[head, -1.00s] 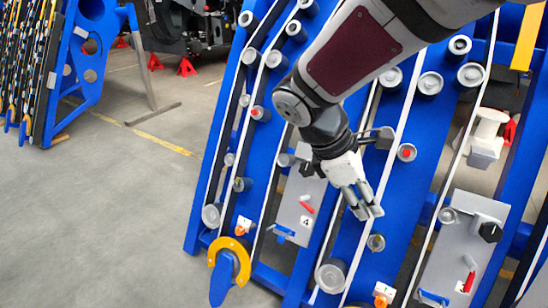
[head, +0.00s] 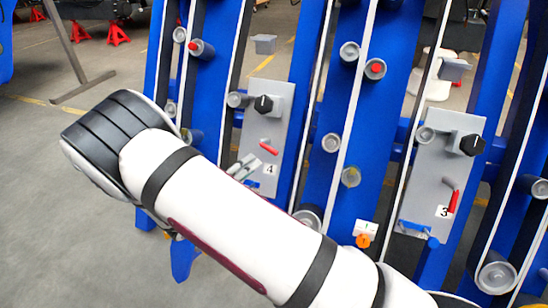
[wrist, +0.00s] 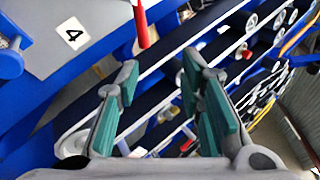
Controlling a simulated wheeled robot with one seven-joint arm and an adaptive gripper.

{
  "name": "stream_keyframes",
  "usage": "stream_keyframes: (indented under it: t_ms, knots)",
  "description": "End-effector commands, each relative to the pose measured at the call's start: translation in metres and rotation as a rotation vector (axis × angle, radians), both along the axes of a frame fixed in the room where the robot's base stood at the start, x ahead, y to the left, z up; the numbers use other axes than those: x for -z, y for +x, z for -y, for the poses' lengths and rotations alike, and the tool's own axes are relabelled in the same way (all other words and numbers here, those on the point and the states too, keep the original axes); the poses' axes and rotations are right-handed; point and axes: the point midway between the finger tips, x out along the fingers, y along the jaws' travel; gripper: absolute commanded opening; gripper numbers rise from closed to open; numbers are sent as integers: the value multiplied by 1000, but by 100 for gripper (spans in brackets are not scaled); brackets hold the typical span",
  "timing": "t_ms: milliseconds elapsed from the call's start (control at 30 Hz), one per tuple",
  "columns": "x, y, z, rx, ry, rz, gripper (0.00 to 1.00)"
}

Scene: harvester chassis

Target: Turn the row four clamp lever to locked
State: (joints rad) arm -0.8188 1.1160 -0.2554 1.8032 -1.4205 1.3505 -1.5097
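The row four panel (head: 262,112) is a grey plate with a "4" label in the head view. Its red clamp lever (head: 269,148) slants down to the right, above the label. In the wrist view the red lever (wrist: 141,25) shows at the top, just beyond the left finger, with the "4" label (wrist: 72,35) to its left. My gripper (head: 245,166) is beside the panel's lower left, close to the lever. In the wrist view my gripper (wrist: 160,66) is open, with nothing between its green-padded fingers. My arm hides part of the rack below the panel.
A second grey panel labelled "3" (head: 434,170) stands to the right with its own red lever (head: 453,201). A black knob (head: 264,104) sits above the row four lever. Blue beams, rollers and belts surround the panels. Open grey floor (head: 60,190) lies at the left.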

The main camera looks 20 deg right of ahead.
Motion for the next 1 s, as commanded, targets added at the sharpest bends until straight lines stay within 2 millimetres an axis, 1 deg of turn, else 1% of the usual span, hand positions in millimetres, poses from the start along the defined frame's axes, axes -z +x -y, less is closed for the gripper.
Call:
stream_keyframes:
  t_ms: [33, 100, 200, 267, 367, 467, 800, 1000]
  knots:
    - [15, 3, -7, -32, -40, -22, 35]
    - [24, 5, -13, -61, -78, -44, 35]
    - [29, 8, -16, -79, -102, -56, 35]
    - [29, 10, -13, -81, -105, -58, 35]
    - [29, 17, -5, -78, -103, -57, 35]
    - [29, 27, 9, -76, -103, -58, 35]
    - [28, 70, 60, -76, -102, -56, 35]
    - [27, 87, 81, -76, -100, -56, 35]
